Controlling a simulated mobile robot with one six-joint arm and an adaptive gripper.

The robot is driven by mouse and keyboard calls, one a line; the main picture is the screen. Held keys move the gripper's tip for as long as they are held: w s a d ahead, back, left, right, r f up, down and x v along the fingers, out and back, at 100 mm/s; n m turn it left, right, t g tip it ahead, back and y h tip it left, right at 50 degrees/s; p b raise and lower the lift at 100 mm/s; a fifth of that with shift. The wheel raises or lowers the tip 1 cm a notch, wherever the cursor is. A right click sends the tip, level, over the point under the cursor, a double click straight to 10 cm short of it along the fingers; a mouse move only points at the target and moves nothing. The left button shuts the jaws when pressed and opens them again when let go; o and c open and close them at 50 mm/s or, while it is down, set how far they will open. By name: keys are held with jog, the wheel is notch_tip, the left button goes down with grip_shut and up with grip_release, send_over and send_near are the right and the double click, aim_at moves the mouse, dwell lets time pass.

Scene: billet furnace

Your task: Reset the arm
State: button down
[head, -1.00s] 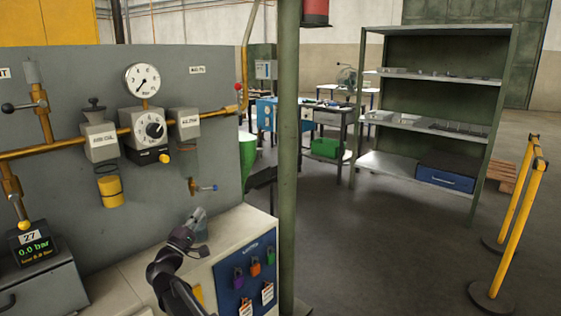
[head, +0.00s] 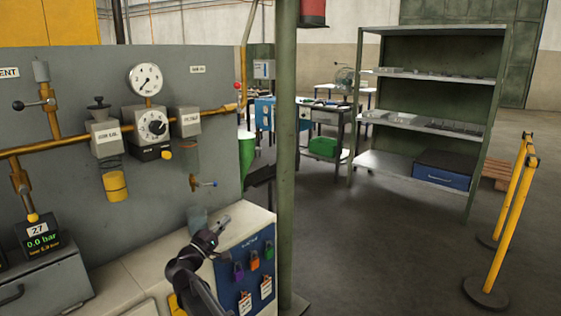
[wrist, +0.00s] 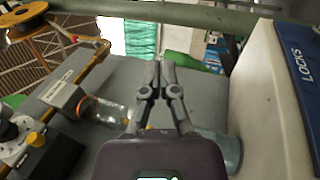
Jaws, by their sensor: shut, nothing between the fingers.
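My arm reaches up from the bottom of the head view. My gripper (head: 224,220) is at its end, over the pale cabinet top (head: 130,270), left of the blue lock board (head: 245,270). In the wrist view my gripper (wrist: 158,68) has its fingertips together with nothing between them. It touches nothing that I can make out. The grey panel (head: 60,130) with its yellow pipe and dial gauge (head: 145,79) stands behind and to the left of the arm.
A green post (head: 287,150) rises just right of the cabinet. A green shelf unit (head: 430,130) stands farther back. Yellow barrier posts (head: 511,235) stand at the right. A clear cup (head: 197,218) is beside my gripper. Open floor lies between post and barrier.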

jog(key=s+d+f+m+g, duration=0.1)
jog(key=d+f+m+g, duration=0.2)
jog(key=d, duration=0.5)
jog(key=s+d+f+m+g+y, duration=0.1)
jog(key=d+f+g, duration=0.3)
jog(key=d+f, duration=0.3)
jog(key=s+d+f+m+g, duration=0.1)
jog(key=d+f+m+g, duration=0.15)
jog(key=d, duration=0.55)
jog(key=s+d+f+m+g+y, duration=0.2)
jog(key=s+d+f+g+y, duration=0.3)
jog(key=s, duration=0.4)
jog(key=s+d+f+m+g+y, duration=0.35)
jog(key=s+d+f+y, duration=0.3)
jog(key=s, duration=0.25)
notch_tip(320, 180, up, 28)
jog(key=p, duration=2.9)
jog(key=shift+a+n, duration=0.3)
